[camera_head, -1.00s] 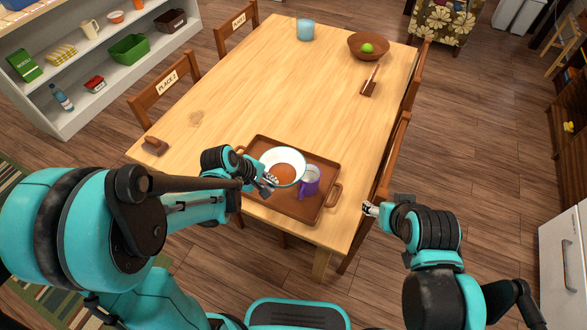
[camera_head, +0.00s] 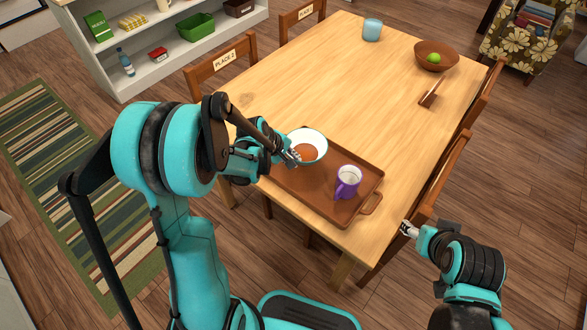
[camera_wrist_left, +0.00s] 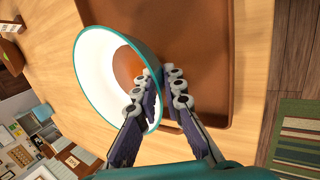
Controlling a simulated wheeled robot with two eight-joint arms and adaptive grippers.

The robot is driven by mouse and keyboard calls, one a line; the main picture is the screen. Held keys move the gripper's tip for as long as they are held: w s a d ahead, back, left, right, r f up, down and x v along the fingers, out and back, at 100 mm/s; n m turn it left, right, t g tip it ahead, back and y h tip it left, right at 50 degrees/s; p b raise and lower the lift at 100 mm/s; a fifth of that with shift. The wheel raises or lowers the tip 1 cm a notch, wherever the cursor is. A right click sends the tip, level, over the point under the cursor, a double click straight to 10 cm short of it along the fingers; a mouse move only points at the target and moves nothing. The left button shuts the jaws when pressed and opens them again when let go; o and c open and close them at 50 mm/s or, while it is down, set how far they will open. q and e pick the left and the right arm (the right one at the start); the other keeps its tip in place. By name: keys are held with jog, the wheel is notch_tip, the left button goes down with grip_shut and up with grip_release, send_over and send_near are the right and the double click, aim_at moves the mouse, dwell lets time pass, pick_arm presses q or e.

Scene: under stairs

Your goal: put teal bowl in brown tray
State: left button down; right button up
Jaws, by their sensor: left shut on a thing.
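The teal bowl (camera_head: 308,138), white inside with a teal rim, shows an orange-brown patch within; I cannot tell what that is. My left gripper (camera_head: 293,157) is shut on its near rim; the left wrist view shows the fingers (camera_wrist_left: 157,77) pinching the bowl (camera_wrist_left: 98,62), which looks tilted there. The bowl overlaps the far-left part of the brown tray (camera_head: 310,187); whether it touches the tray is unclear. The tray also shows in the left wrist view (camera_wrist_left: 195,40). My right gripper (camera_head: 408,229) is beyond the table's right edge, too small to read.
A purple mug (camera_head: 345,190) stands on the tray's right part. A wooden bowl with a green fruit (camera_head: 435,58), a blue cup (camera_head: 372,30) and a brown wooden item (camera_head: 432,95) are far back on the table. The table's middle (camera_head: 340,90) is clear. Chairs line both sides.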

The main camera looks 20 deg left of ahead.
pick_arm(q)
jog(key=shift+f+b, duration=0.9)
jog(key=shift+f, duration=0.95)
jog(key=shift+f, duration=0.25)
jog(key=c, duration=1.6)
grip_release()
jog(key=shift+r, duration=0.1)
